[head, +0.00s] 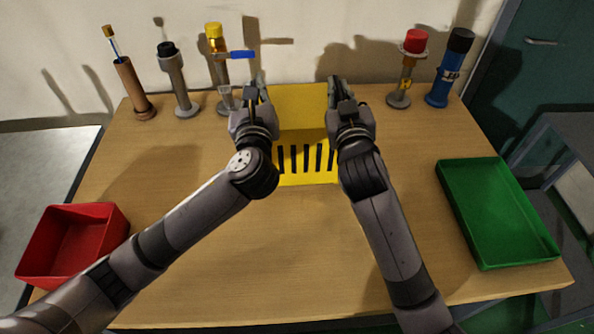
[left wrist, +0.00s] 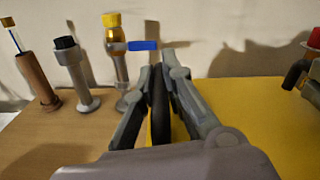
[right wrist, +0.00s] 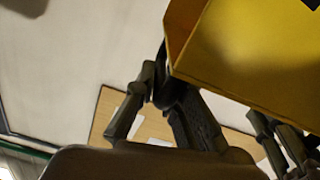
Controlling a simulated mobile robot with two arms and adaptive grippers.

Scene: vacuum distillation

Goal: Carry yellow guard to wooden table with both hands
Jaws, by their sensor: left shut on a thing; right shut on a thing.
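The yellow guard (head: 302,105) is a box-like yellow piece with dark slots on its near part. It is at the middle of the wooden table (head: 240,240), between my two grippers. My left gripper (head: 262,88) is shut on its left side; in the left wrist view the fingers pinch its yellow edge (left wrist: 155,130). My right gripper (head: 335,90) is shut on its right side; the right wrist view shows the guard (right wrist: 245,55) above and beside the fingers. I cannot tell whether the guard touches the table or is held just above it.
Along the back stand a brown tube holder (head: 133,88), a black-capped stand (head: 178,82), a yellow-capped stand (head: 218,70), a red-capped stand (head: 406,70) and a blue bottle (head: 450,72). A red bin (head: 118,222) is front left, a green tray (head: 484,262) right. The table front is clear.

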